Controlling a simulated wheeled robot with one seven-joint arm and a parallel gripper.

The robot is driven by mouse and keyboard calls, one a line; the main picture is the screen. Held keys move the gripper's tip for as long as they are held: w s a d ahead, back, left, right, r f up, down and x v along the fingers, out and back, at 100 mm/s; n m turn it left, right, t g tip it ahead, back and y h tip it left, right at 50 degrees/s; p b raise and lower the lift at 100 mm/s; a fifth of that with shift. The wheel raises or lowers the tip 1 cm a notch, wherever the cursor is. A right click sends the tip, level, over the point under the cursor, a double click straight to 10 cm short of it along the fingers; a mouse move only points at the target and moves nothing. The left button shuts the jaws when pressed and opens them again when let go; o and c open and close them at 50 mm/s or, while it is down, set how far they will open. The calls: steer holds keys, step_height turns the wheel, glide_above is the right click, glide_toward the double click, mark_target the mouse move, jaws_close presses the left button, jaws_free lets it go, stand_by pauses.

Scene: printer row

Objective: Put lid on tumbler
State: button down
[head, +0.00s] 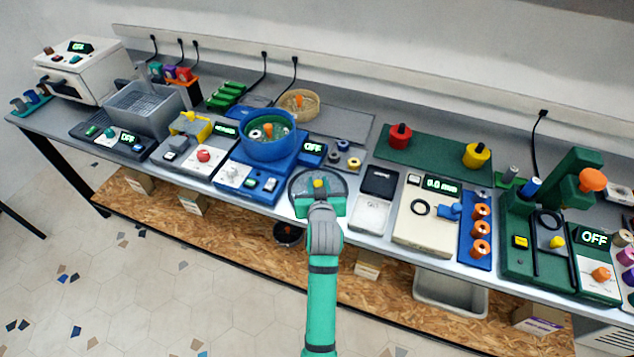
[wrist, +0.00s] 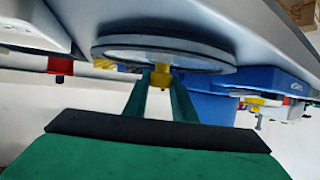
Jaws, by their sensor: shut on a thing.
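The lid (head: 300,187) is a dark grey round disc with a yellow knob (head: 319,183). My gripper (head: 320,197) is shut on the knob, at the front edge of the bench. In the wrist view the lid (wrist: 165,50) is seen edge-on, with the knob (wrist: 161,80) between my two fingers (wrist: 160,95). I cannot tell whether the lid touches the bench or hangs just above it. The tumbler (head: 268,150) is a blue round bowl on a blue base, left of and behind the lid. Its top is open, showing a green inside with an orange post and small parts.
A tan bowl (head: 298,103) stands behind the tumbler. A black and white scale-like device (head: 375,196) is close right of the lid. Small rings (head: 345,150) lie behind it. Green and blue machines, spools and a grey basket (head: 145,108) fill the rest of the bench.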

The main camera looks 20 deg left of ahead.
steer(key=shift+f, duration=0.1)
steer(key=c, duration=1.5)
jaws_free()
steer(key=shift+o, duration=0.2)
steer(key=shift+f, duration=0.1)
